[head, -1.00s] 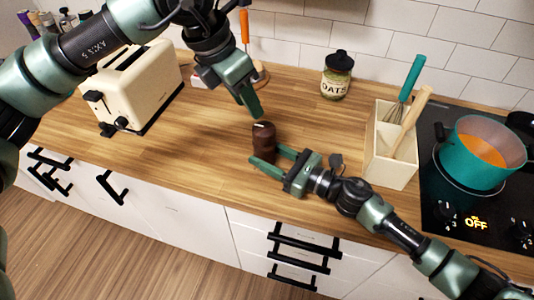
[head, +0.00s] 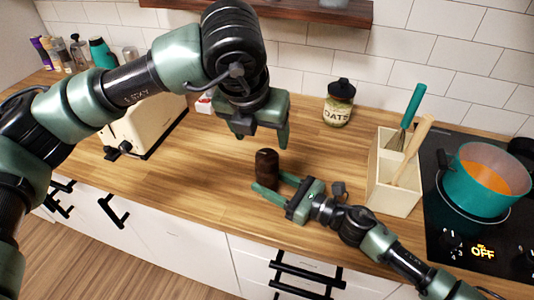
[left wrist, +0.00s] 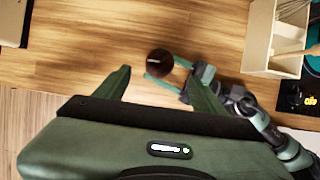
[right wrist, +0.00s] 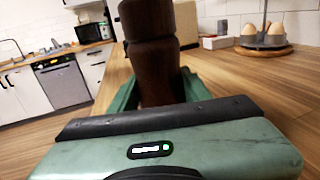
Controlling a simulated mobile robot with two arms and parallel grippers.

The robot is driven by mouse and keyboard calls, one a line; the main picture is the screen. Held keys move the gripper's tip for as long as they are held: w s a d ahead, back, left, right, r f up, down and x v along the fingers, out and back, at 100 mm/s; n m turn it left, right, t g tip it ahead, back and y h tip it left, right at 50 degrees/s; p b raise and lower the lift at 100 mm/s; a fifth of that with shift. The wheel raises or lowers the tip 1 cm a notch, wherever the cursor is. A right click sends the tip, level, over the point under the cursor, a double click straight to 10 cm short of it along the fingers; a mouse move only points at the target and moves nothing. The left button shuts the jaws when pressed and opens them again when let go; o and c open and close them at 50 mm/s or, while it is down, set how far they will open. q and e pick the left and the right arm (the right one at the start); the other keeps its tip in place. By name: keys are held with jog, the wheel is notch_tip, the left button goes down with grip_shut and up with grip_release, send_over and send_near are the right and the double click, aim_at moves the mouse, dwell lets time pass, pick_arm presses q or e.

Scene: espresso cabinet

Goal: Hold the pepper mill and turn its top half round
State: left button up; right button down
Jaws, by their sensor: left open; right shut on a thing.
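The dark brown pepper mill (head: 266,167) stands upright on the wooden counter in the middle of the head view. In the right wrist view the mill (right wrist: 152,55) rises between the fingers. My right gripper (head: 275,186) is shut on its lower half. My left gripper (head: 263,142) is open and empty above and a little behind the mill. In the left wrist view the mill's round top (left wrist: 159,63) shows from above, beyond and between the open fingers, apart from them.
A cream utensil box (head: 395,180) with a whisk and wooden tool stands to the right, beside the hob with a teal pot (head: 483,180). An oats jar (head: 339,103) stands at the back. A toaster (head: 140,130) is at the left, partly behind my left arm.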

aim_at(267, 154)
pick_arm(q)
jog(key=x, duration=1)
jog(key=shift+f, duration=0.15)
jog(key=c, duration=1.4)
